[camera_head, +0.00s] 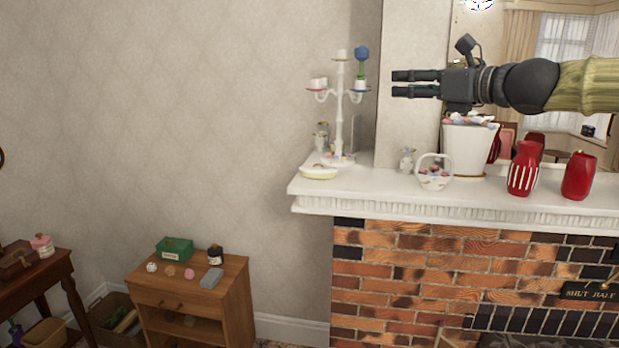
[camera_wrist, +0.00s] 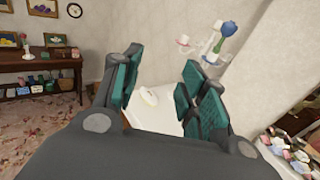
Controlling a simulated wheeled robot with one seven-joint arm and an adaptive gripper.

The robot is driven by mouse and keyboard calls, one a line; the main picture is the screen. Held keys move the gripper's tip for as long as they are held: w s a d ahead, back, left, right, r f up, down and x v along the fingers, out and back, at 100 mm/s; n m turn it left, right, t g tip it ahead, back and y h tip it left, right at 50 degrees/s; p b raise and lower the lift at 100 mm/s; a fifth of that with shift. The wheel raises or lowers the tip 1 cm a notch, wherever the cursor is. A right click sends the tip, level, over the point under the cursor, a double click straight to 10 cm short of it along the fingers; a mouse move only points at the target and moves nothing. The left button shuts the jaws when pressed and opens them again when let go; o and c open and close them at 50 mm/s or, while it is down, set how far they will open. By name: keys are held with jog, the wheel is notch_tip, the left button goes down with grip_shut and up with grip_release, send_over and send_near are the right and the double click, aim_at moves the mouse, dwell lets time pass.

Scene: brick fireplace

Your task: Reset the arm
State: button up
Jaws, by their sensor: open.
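My gripper (camera_head: 416,84) is stretched out to the left above the white mantel shelf (camera_head: 470,201) in the head view. Its fingers point left, toward the white candelabra (camera_head: 339,110), and are apart from it. The wrist view shows the two green-padded fingers (camera_wrist: 158,92) spread with nothing between them. The candelabra, with a blue item on its right arm, also shows beyond the fingers in the wrist view (camera_wrist: 213,48).
A white planter (camera_head: 469,150), a small basket (camera_head: 434,174) and two red vases (camera_head: 524,168) (camera_head: 579,177) stand on the mantel below my arm. A pale yellow dish (camera_head: 318,172) lies near its left end. A wooden cabinet (camera_head: 190,300) stands lower left. The air left of the candelabra is clear.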

jog(key=w+a+f+n+g+h, duration=0.2)
jog(key=f, duration=1.2)
jog(key=w+a+f+n+g+h, duration=0.1)
jog(key=f+n+g+h, duration=0.1)
jog(key=f, duration=1.3)
jog(key=s+f+n+g+h, duration=0.2)
jog(key=s+f+n, duration=0.15)
jog(key=f, duration=1.05)
jog(key=s+f+n+g+h, duration=0.2)
jog(key=s+f, duration=0.3)
jog(key=f, duration=0.8)
jog(key=s+d+f+n+g+h, duration=0.15)
jog(key=s+f+n, duration=0.25)
jog(key=s+f, duration=0.55)
jog(key=s+d+f+n+g+h, duration=0.15)
jog(key=s+f+n, duration=0.25)
jog(key=s+f, duration=0.55)
jog(key=s+d+f+n+g, duration=0.1)
jog(key=s+f+n, duration=0.4)
jog(key=s, duration=0.5)
jog(key=s+f+n+g, duration=0.1)
jog(key=s+f+n, duration=0.3)
jog(key=s+f, duration=0.3)
jog(key=s, duration=0.4)
jog(key=shift+s+d+n, duration=0.2)
jog(key=shift+d+n, duration=0.15)
jog(key=shift+d, duration=0.05)
jog(key=shift+w, duration=0.1)
jog(key=shift+c, duration=0.7)
